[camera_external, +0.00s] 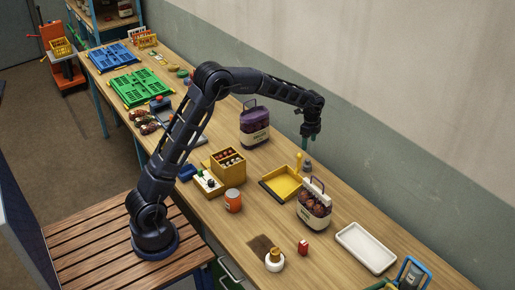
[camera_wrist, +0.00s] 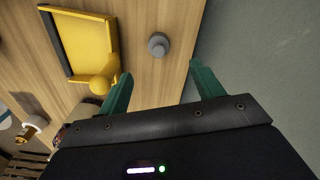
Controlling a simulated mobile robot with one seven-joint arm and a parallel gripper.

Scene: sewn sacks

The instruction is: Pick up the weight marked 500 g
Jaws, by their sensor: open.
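A small grey knobbed object (camera_external: 308,167), which looks like a weight, stands on the bench behind the yellow tray. It also shows in the wrist view (camera_wrist: 158,44), just beyond my fingertips and between their lines. No marking can be read on it. A yellow upright piece with a round head (camera_external: 298,160) stands beside it; it also shows in the wrist view (camera_wrist: 104,80), left of my left finger. My gripper (camera_external: 309,143) is open and empty, pointing down above the bench near both. Its green fingers show apart in the wrist view (camera_wrist: 161,69).
The yellow tray (camera_external: 265,184) lies close by. A purple-topped sack (camera_external: 254,125) and another sack (camera_external: 314,206) stand on either side. The wall (camera_external: 390,130) runs along the bench's back edge. A white tray (camera_external: 365,248) lies toward the front right.

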